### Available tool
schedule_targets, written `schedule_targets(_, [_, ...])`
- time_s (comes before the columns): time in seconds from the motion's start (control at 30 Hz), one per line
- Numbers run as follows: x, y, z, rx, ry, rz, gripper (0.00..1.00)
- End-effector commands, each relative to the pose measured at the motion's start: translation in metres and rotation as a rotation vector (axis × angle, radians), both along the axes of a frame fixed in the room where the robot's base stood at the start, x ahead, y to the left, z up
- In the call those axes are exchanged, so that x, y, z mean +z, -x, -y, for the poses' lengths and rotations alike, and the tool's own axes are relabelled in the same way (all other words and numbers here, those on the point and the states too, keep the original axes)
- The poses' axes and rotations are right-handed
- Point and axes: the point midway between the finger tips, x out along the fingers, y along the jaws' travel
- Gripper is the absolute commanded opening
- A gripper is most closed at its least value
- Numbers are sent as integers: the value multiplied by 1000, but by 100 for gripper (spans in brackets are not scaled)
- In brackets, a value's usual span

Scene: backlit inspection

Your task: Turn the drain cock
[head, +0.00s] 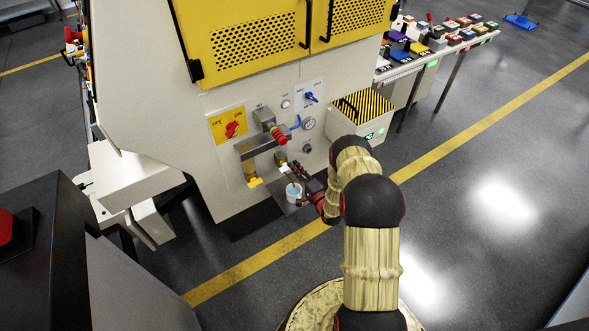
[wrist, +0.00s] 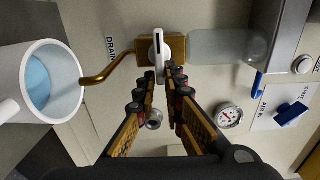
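The drain cock (wrist: 175,47) is a brass body with a pale metal lever (wrist: 158,58) and a curved brass spout, beside a "DRAIN" label. The spout reaches over a white cup (wrist: 72,85) with blue inside. The cup also shows in the head view (head: 294,193), below the machine's front panel. My gripper (wrist: 161,72) is at the lever, its fingers apart. The near end of the lever lies between the fingertips; whether either finger touches it I cannot tell. In the head view my gripper (head: 308,182) is just right of the cup, and the cock is small and partly hidden.
A striped box (head: 363,108) stands right of the panel.

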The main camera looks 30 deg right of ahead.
Motion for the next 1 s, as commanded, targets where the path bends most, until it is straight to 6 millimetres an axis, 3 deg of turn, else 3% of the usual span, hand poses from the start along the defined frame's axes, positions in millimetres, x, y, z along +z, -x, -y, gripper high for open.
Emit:
schedule_targets(0.27, [0,0,-1,1,0,1,26])
schedule_targets(0.63, [0,5,0,2,1,1,26])
schedule_targets(0.77, [0,22,1,-1,1,-1,26])
schedule_targets(1.0, [0,71,4,-2,-1,-1,26])
